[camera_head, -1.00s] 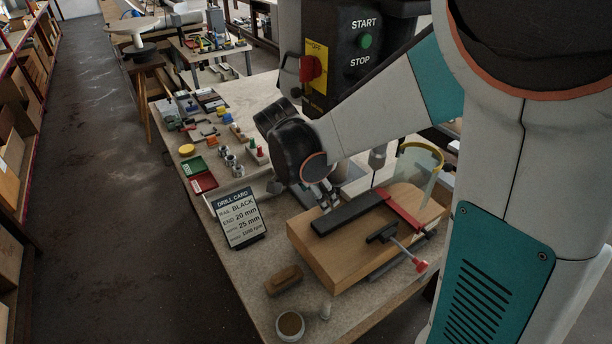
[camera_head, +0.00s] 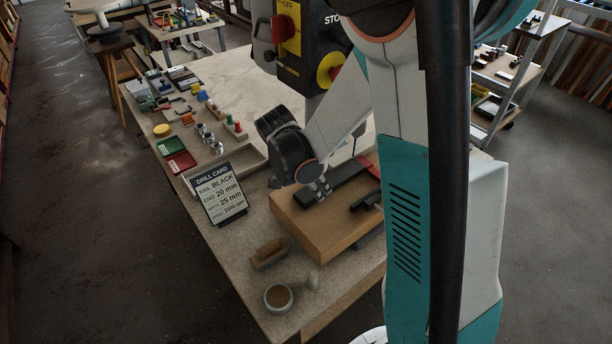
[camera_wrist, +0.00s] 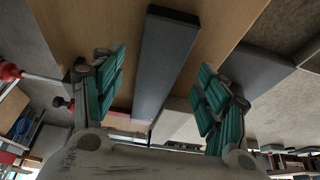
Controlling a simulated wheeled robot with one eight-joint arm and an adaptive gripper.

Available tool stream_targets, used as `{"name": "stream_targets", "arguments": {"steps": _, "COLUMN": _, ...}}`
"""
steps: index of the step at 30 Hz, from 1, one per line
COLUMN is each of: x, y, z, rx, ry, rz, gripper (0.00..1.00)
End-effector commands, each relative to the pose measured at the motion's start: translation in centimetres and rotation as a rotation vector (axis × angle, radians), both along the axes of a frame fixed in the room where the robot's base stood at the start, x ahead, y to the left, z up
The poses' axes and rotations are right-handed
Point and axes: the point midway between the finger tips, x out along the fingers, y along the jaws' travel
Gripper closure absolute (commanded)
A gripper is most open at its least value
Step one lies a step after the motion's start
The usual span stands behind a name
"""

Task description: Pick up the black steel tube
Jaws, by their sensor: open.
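The black steel tube (camera_head: 348,182) is a long, dark rectangular bar lying on a light wooden block (camera_head: 300,212) on the workbench. My gripper (camera_head: 323,188) is at the tube's near end in the head view and partly hides it. In the wrist view, the tube (camera_wrist: 165,62) runs lengthwise between the two teal-padded fingers of my gripper (camera_wrist: 158,75). The fingers are spread wide, with a gap on each side of the tube. The gripper is open and empty. The exact height of the fingertips above the block is hard to tell.
A drill card (camera_head: 220,194) stands left of the block. A brush (camera_head: 269,252) and a round pot (camera_head: 278,297) are on the bench in front. A black clamp (camera_head: 366,196) is at the block's right. The drill press (camera_head: 300,45) stands behind. Small tools lie farther back.

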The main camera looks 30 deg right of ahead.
Motion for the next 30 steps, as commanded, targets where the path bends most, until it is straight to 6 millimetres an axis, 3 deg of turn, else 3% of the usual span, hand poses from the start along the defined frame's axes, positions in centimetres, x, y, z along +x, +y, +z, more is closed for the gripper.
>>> {"name": "stream_targets", "arguments": {"steps": 6, "x": 0.2, "y": -0.8, "z": -2.0, "rx": 0.0, "ry": 0.0, "rz": 0.001, "gripper": 0.32}}
{"name": "stream_targets", "arguments": {"steps": 18, "x": 0.2, "y": -0.9, "z": -2.4, "rx": 0.0, "ry": 0.0, "rz": 0.001, "gripper": 0.32}}
{"name": "stream_targets", "arguments": {"steps": 27, "x": 0.2, "y": -0.9, "z": -2.3, "rx": 0.0, "ry": 0.0, "rz": 0.001, "gripper": 0.98}}
{"name": "stream_targets", "arguments": {"steps": 30, "x": 0.2, "y": -0.9, "z": -2.4, "rx": 0.0, "ry": 0.0, "rz": 0.001, "gripper": 0.98}}
